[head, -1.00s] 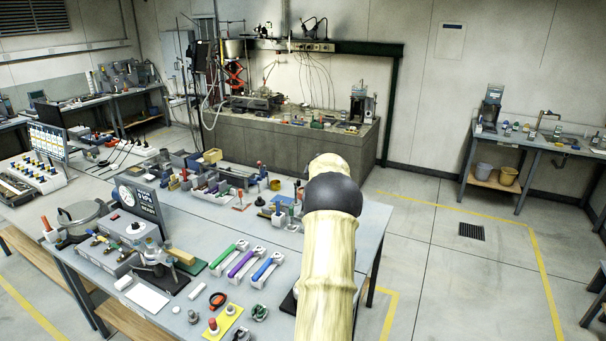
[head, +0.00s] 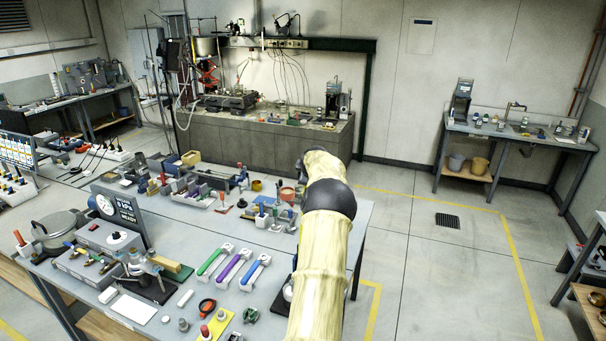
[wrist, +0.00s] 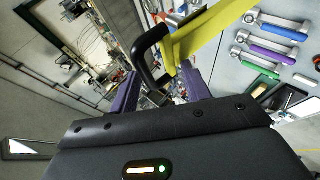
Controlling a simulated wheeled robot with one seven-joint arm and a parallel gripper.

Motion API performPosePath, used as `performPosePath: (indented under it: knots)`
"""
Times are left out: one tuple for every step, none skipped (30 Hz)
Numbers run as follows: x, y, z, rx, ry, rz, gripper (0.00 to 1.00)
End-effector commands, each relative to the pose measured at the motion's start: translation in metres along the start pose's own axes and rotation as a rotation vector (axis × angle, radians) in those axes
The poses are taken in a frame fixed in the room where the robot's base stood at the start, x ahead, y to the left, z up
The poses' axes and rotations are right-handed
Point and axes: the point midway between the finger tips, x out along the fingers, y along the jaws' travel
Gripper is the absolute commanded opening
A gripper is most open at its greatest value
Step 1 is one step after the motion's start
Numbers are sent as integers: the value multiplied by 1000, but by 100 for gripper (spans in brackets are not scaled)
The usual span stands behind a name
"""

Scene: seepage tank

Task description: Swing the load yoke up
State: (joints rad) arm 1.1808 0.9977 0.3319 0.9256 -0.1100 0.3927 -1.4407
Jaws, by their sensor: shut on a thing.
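The load yoke appears as a flat yellow arm (wrist: 212,36) with a bent black handle (wrist: 146,48) in the wrist view. It slants from upper right down to the middle. My gripper (wrist: 158,82), with purple fingers, is around the lower end of the handle and shut on it; the exact contact is partly hidden. In the head view my own arm covers the yoke and the gripper, so neither shows there.
The workbench (head: 163,250) carries wrenches with green, purple (head: 231,270) and blue handles, a display (head: 117,209) and many small tools left of my arm. A concrete tank (head: 262,142) stands behind. Open floor (head: 405,255) lies to the right.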

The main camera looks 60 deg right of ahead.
Motion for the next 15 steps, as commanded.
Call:
performPosePath:
  knots:
    - [5,-2,10,0,-12,7,33]
    - [5,-2,11,0,-12,7,33]
    - [5,-2,11,1,-13,7,33]
    - [5,-2,11,1,-13,7,33]
    - [5,-2,11,1,-13,7,33]
    - [5,-2,11,1,-13,7,33]
    - [5,-2,11,1,-13,7,33]
    - [5,-2,11,1,-13,7,33]
    - [4,-2,11,1,-13,7,33]
    - [4,-2,11,0,-13,7,33]
    - [3,-2,11,0,-13,7,33]
    - [2,-2,11,0,-13,7,33]
    - [0,-2,11,1,-13,8,33]
    - [-1,-3,11,1,-13,8,33]
    - [-4,-3,11,1,-12,7,33]
